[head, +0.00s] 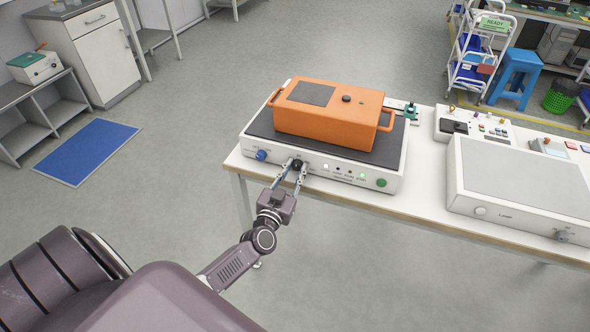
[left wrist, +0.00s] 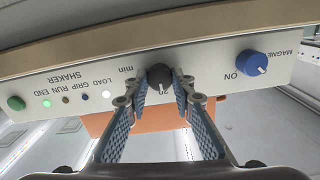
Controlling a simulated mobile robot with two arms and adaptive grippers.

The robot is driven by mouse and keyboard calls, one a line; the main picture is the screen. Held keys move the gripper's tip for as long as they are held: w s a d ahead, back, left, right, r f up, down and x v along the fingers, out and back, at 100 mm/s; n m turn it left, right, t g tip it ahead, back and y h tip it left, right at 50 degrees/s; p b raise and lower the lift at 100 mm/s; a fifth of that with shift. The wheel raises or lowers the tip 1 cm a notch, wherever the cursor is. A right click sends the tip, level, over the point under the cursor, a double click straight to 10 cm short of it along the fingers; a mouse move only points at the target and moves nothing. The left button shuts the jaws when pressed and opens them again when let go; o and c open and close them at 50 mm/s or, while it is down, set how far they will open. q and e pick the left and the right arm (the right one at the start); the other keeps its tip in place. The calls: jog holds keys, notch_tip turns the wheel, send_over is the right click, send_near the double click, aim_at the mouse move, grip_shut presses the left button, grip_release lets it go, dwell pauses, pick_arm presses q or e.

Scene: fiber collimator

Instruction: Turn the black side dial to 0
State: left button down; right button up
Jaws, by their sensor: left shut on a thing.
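The black dial (head: 297,164) sits on the front panel of a white shaker unit (head: 325,172), near the panel's left part, between the blue knob (head: 261,155) and a row of small lights. In the left wrist view, which is upside down, the dial (left wrist: 159,76) has a pale mark by the word "min"; I cannot read its setting surely. My left gripper (head: 296,168) reaches the panel from the front, its two fingers on either side of the dial and shut on it. The fingers cover part of the dial. My right gripper is not in view.
An orange box (head: 335,115) with handles sits on the unit's dark top. A green button (head: 381,183) is at the panel's right end. Another white device (head: 520,185) stands to the right on the table (head: 233,160). The floor in front is clear.

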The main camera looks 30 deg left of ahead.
pick_arm(q)
jog(key=n, duration=0.6)
jog(key=shift+n, duration=0.3)
jog(key=n+b, duration=0.1)
jog(key=n, duration=0.2)
jog(key=shift+a+f, duration=0.1)
jog(key=shift+n+b, duration=0.4)
jog(key=shift+n, duration=1.7)
jog(key=c, duration=1.7)
grip_release()
jog(key=shift+o, duration=0.2)
